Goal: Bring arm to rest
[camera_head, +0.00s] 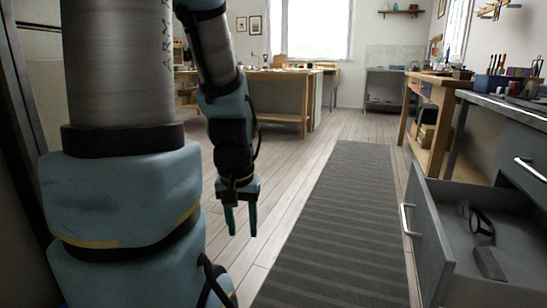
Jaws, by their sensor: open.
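My gripper (241,220) hangs below my folded arm left of the picture's middle. Its two fingers point down and stand apart, with nothing visible between them. It is over the wooden floor (278,190), just left of the runner rug, and far from the open drawer. The large blue and grey arm links at the left are mine and hide much of that side.
A grey drawer (432,245) is pulled open at the lower right, with dark-framed glasses (480,222) and a dark flat item (489,264) inside. A striped rug (345,220) runs down the middle. Wooden workbenches (272,78) stand at the back and right (440,100).

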